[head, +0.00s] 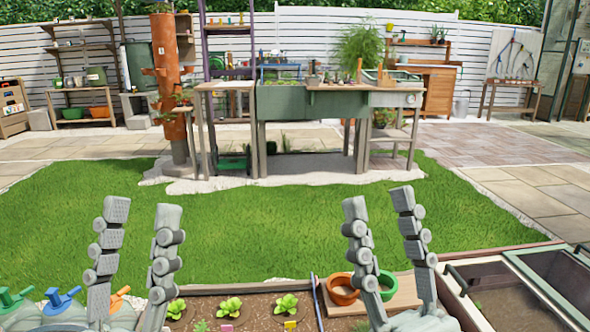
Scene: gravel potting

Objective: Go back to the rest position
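My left gripper (142,211) is raised at the lower left of the head view. Its two fingers point up and stand apart with nothing between them. My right gripper (379,202) is raised right of the middle, also with its fingers up, apart and empty. An orange pot (341,289) and a green pot (386,291) stand behind the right gripper's fingers, which partly cover them. Both seem to hold gravel or soil, but the contents are hard to make out.
A planting bed (255,312) with several seedlings lies at the bottom middle. Bottles with green, blue (61,299) and orange tops stand at the lower left. A glazed cold frame (555,285) is at the lower right. Open lawn (260,230) lies beyond, before a potting bench (310,105).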

